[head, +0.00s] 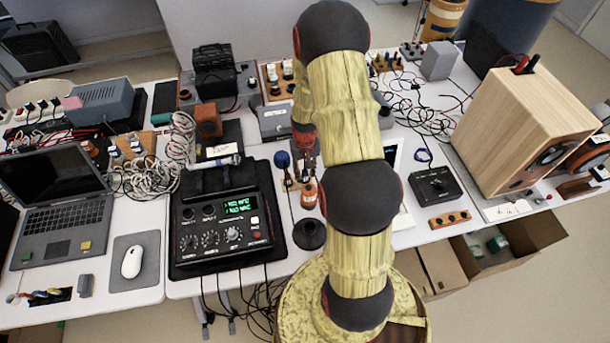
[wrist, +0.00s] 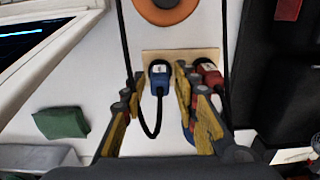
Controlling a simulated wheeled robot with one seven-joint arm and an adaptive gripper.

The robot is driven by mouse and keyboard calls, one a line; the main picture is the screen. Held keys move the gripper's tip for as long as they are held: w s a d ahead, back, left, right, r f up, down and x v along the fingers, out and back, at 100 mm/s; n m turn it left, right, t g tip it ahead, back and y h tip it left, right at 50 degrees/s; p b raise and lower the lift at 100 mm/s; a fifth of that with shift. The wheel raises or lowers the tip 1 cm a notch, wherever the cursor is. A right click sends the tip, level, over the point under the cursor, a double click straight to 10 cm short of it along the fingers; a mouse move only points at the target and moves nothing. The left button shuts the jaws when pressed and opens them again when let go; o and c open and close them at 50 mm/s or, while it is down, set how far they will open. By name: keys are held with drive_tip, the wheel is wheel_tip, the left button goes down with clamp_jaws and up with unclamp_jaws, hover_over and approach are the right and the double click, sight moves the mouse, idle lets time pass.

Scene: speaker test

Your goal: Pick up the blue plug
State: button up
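The blue plug (wrist: 160,78) stands in a small pale wooden plate (wrist: 184,58) in the wrist view, with a dark cable looping down from it. My gripper (wrist: 157,92) is open, with one yellow-and-grey finger left of the blue plug and the other to its right. The right finger is close to the plug; I cannot tell whether it touches. A red plug (wrist: 208,76) sits in the same plate, just beyond the right finger. In the head view my arm covers much of the middle of the table, and I cannot make out the blue plug clearly.
A screen device (wrist: 40,45) and a green block (wrist: 62,122) lie left in the wrist view. An orange disc (wrist: 165,10) lies beyond the plate. In the head view a black power supply (head: 228,218) stands left of my arm, and a wooden speaker (head: 490,135) right.

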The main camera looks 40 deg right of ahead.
drive_tip(key=c, duration=0.6)
drive_tip(key=shift+r, duration=0.1)
clamp_jaws()
